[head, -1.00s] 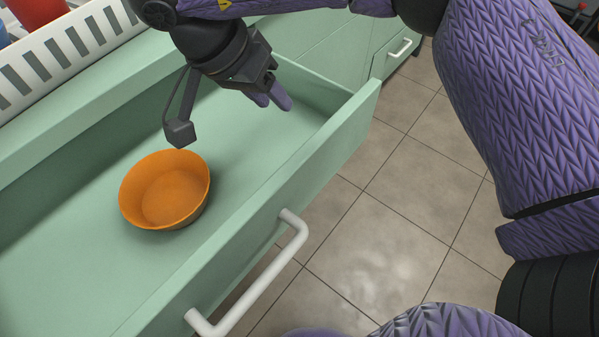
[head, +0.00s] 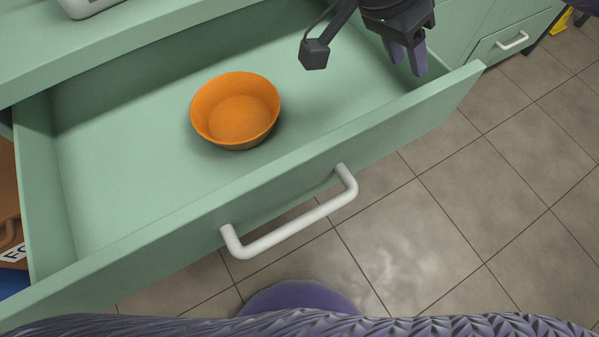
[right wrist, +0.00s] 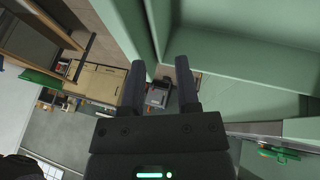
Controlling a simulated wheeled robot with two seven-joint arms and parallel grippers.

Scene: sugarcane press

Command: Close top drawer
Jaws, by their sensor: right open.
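The top drawer (head: 130,245) is pulled out, pale green with a white bar handle (head: 295,228) on its front. An orange bowl (head: 236,110) sits upright inside it on the drawer floor. My right gripper (head: 407,66) is open and empty, fingers pointing down, above the drawer's right end near the front panel's inner side. It is apart from the handle and the bowl. In the right wrist view the two fingers (right wrist: 160,88) are spread with nothing between them, beside pale green panels. My left gripper is not in view.
The green countertop (head: 130,45) runs behind the drawer, with a white object (head: 90,6) on it. A closed lower drawer with a white handle (head: 512,41) is at the upper right. Tiled floor (head: 470,200) in front of the drawer is clear. Boxes lie at far left.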

